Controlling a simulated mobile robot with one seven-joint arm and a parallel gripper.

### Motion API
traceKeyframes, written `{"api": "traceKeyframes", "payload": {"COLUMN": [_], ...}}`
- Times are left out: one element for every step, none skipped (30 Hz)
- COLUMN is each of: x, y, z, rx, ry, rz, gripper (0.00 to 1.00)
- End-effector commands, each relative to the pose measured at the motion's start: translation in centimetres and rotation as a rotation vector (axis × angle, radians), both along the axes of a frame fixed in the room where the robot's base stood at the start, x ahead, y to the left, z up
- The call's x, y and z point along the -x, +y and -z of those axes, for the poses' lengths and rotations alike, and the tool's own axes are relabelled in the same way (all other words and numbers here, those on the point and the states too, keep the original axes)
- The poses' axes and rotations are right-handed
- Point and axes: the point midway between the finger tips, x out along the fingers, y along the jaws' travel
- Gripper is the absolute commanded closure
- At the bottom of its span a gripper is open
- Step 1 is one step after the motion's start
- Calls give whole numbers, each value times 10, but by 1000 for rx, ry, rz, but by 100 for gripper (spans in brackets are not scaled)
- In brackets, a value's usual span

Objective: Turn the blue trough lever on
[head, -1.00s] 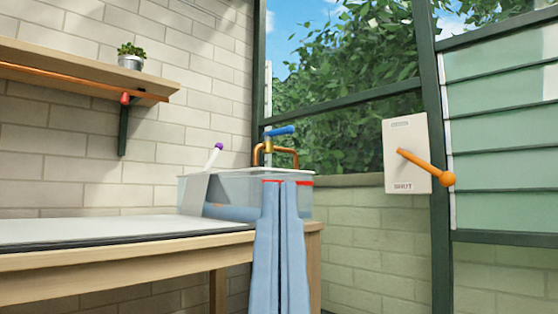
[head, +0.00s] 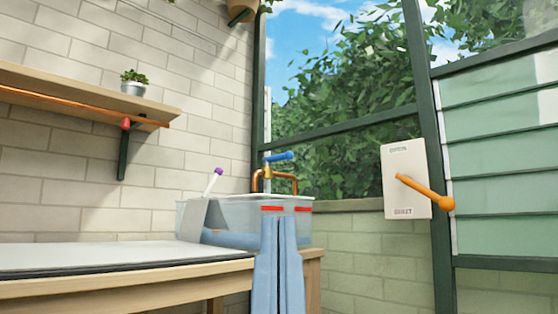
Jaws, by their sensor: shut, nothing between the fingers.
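The blue lever (head: 279,157) sits on top of a copper tap (head: 283,177) at the back of the clear trough (head: 190,214). It lies nearly level, with its free end towards the right and tilted slightly up. The fingers are shut and empty. In the picture its tips are below the tap and overlap the trough's right part, which they partly hide. I see no contact with the lever; the distance in depth is unclear.
A white stick with a purple end (head: 213,183) leans in the trough. A panel with an orange lever (head: 425,191), marked OPEN and SHUT, is at right. A shelf (head: 60,92) with a plant (head: 133,84) is at left.

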Motion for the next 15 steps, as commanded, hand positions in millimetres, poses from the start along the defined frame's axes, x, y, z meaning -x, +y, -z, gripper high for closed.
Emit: {"api": "traceKeyframes", "payload": {"x": [0,0,0,0,0,0,0,0,0,0,0,0,0,0,0], "y": [0,0,0,0,0,0,0,0,0,0,0,0,0,0,0], "z": [-13,-19,-28,-35,-44,-56,-65,-76,-90,-101,-111,-126,-137,-147,-161], "rx": [0,0,-1,-1,-1,-1,-1,-1,-1,-2,-2,-3,-3,-3,-3], "ry": [0,0,0,0,0,0,0,0,0,0,0,0,0,0,0], "rz": [0,0,-1,-1,-1,-1,-1,-1,-1,-2,-2,-3,-3,-3,-4], "gripper": [100,100,100,100,100,100,100,100,100,100,100,100,100,100,100]}}
